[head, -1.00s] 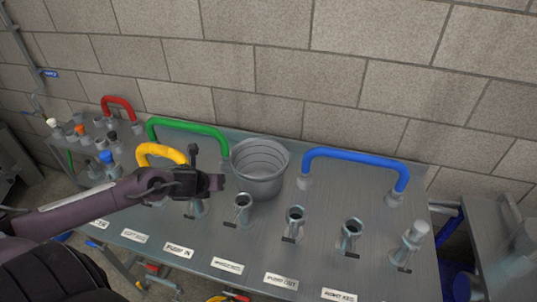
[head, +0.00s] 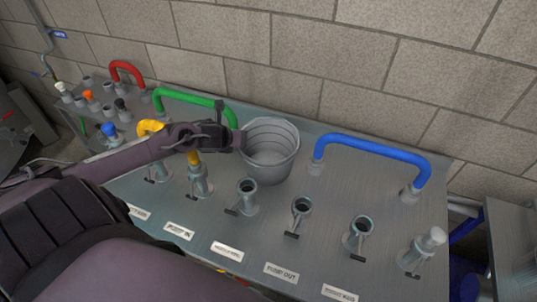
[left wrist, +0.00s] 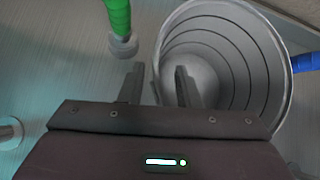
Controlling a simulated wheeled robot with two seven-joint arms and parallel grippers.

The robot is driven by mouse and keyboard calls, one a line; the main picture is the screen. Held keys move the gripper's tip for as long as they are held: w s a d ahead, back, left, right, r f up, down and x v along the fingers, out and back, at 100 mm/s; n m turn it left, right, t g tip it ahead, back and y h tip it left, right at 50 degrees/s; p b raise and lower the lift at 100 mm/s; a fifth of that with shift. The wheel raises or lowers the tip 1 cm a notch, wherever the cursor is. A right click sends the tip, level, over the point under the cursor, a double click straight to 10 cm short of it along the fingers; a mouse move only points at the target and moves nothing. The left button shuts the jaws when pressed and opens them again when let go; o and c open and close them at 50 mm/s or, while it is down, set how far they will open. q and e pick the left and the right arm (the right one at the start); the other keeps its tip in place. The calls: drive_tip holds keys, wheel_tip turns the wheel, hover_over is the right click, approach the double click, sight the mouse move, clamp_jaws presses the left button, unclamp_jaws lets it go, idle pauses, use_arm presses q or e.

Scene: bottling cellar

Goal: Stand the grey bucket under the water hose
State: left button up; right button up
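The grey bucket (head: 270,160) stands upright on the steel panel top, against the back between the green and blue pipes. It looks empty. My left gripper (head: 236,140) is at the bucket's left rim. In the left wrist view the gripper (left wrist: 160,72) is open, with one finger outside the bucket (left wrist: 235,55) and the other over its inside, the near wall between them. I cannot tell whether either finger touches it. No water hose is recognisable in these views. My right gripper is not in view.
The steel panel (head: 215,228) carries several upright pipe stubs in front of the bucket. A green pipe (head: 185,98) is behind my gripper, a blue pipe (head: 370,148) right of the bucket, and a yellow one (head: 150,127) beside my forearm. A block wall closes the back.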

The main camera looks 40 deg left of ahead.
use_arm(q)
drive_tip(key=shift+p+x, duration=0.5)
drive_tip(key=shift+x, duration=1.85)
drive_tip(key=shift+a, duration=0.1)
clamp_jaws()
